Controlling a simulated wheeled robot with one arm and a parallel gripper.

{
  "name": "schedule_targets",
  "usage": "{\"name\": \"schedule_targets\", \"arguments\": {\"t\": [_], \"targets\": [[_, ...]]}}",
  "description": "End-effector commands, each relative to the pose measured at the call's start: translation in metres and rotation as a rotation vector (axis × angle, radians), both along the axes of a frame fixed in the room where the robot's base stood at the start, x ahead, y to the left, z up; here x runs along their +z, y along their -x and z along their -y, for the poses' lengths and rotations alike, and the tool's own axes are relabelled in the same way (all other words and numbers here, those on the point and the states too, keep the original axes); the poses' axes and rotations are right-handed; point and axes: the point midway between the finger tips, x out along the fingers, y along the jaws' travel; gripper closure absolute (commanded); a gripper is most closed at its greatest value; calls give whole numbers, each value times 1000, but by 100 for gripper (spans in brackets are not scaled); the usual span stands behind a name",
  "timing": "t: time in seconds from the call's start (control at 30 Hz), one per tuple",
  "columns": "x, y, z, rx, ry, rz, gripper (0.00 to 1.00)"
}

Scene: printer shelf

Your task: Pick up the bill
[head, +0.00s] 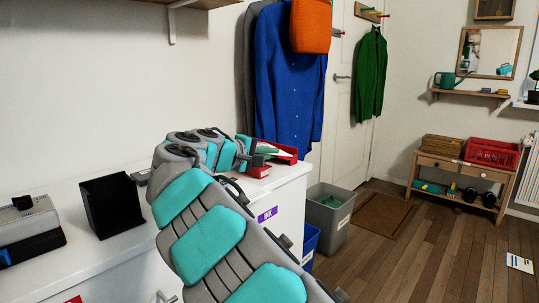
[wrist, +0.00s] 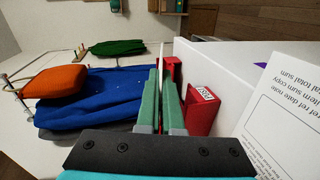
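A thin white sheet, apparently the bill (wrist: 161,54), shows edge-on between the fingertips in the wrist view; its face and print are hidden from me. My gripper (wrist: 161,80) has two green fingers close together, one on each side of the sheet, and looks shut on it. It is right beside the red post tray (wrist: 202,108), whose label faces me. In the head view, my gripper (head: 262,150) is at the red tray (head: 283,154) on the white cabinet (head: 290,200). My arm hides much of the cabinet top.
A printed sheet (wrist: 285,120) shows close by at the right of the wrist view. A black holder (head: 112,205) and a grey device (head: 30,230) stand on the left. A grey bin (head: 328,215) stands beside the cabinet. Another paper (head: 520,263) lies on the open floor.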

Motion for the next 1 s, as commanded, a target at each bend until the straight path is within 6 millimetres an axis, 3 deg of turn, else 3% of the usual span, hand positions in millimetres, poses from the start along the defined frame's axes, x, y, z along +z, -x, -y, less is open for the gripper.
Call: {"name": "schedule_targets", "arguments": {"t": [0.6, 0.8, 1.0], "targets": [[10, 101, 10, 0, 1, 3, 100], [13, 125, 12, 2, 0, 3, 100], [12, 135, 14, 1, 0, 0, 100]]}}
